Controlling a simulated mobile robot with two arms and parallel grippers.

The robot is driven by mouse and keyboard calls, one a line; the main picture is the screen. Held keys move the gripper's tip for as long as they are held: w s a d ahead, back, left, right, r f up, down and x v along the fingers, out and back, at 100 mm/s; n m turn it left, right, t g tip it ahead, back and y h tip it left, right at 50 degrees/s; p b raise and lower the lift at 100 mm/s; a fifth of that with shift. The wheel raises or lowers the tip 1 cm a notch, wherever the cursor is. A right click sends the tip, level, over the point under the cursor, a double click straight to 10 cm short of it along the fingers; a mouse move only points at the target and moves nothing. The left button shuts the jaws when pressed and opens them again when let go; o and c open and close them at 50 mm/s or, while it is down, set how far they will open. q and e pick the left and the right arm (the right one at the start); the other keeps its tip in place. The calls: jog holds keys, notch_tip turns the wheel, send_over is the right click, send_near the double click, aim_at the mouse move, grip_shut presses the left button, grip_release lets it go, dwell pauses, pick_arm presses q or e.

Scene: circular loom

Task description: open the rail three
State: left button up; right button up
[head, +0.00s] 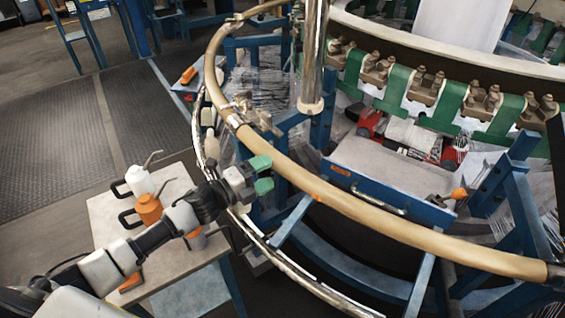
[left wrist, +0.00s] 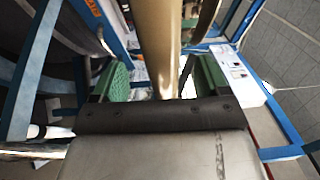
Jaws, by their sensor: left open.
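A long curved beige rail (head: 350,207) runs around the front of the circular loom; I see no number marking it as rail three. A metal latch-like fitting (head: 258,116) sits on its left part. My left gripper (head: 262,175) is open, its green-padded fingers pointing at the rail from its outer side. In the left wrist view, the beige rail (left wrist: 160,45) appears between the two spread fingers (left wrist: 160,80); whether they touch it I cannot tell. My right gripper is not in view.
A small table (head: 107,210) with an orange can (head: 148,210) and a white can (head: 139,180) stands beside my left arm. A thin metal hoop (head: 270,252) runs outside the rail. A blue-edged box with a handle (head: 390,180) lies inside the rail.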

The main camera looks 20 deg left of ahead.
aim_at(275, 168)
pick_arm(q)
jog(key=x, duration=0.5)
jog(key=shift+w+d+p, duration=0.2)
jog(key=shift+w+p, duration=0.05)
jog(key=shift+p, duration=0.05)
